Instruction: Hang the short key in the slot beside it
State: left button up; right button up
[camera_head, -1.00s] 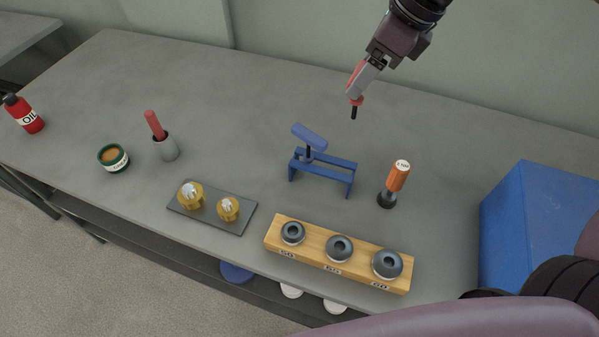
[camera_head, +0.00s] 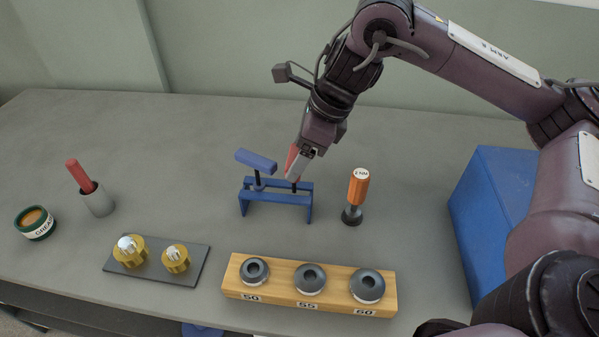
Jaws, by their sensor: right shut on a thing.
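The blue rack (camera_head: 283,197) stands on the bench, two parallel rails on legs. A key with a blue bar handle (camera_head: 256,160) hangs in its left part, its dark shank between the rails. My right gripper (camera_head: 294,177) is over the rack's right part, shut on the short key. Of this key I see the dark shank (camera_head: 294,187), pointing down at the rails beside the blue-handled key; my fingers hide most of its handle. I cannot tell how deep the shank sits in the slot. My left gripper is not in view.
An orange-handled tool (camera_head: 357,192) stands close right of the rack. A wooden block (camera_head: 240,284) with several dark rings and a dark plate (camera_head: 194,275) with yellow parts lie in front. A blue box (camera_head: 480,200) stands at right. The bench behind the rack is clear.

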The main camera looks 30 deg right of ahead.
jog(key=shift+f+b, duration=0.4)
jog(key=shift+f, duration=1.4)
jog(key=shift+f, duration=0.1)
jog(key=o, duration=1.1)
jog(key=shift+r, duration=0.45)
jog(key=p+v, duration=0.7)
jog(key=v, duration=0.4)
jog(key=shift+s+r, duration=0.15)
jog(key=shift+s, duration=0.05)
